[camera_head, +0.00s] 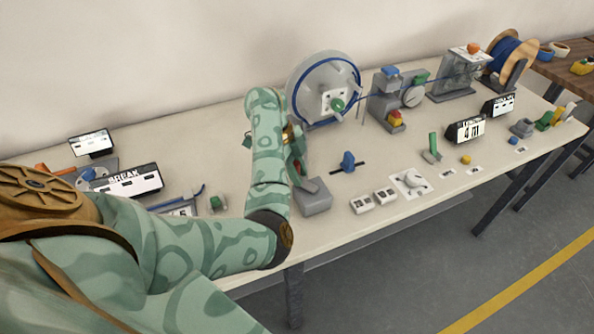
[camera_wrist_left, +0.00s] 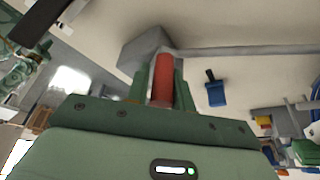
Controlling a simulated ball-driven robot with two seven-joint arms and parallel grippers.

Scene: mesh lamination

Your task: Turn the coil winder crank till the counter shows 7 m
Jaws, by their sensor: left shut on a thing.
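The counter display (camera_head: 466,130) stands at the right of the bench and reads 4 m. The winder is a large grey disc (camera_head: 309,73) with a blue ring of cable and a green hub knob (camera_head: 338,105). My left gripper (camera_head: 297,162) is low in front of the disc, partly hidden by my own arm. In the left wrist view its green fingers are shut on a red handle (camera_wrist_left: 163,78), which I take to be the crank grip. My right gripper is not in view.
A blue knob (camera_head: 348,161), white labelled blocks (camera_head: 362,204) and a green lever (camera_head: 432,147) sit right of my arm. A dark sign (camera_head: 130,182) reading BREAK stands left.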

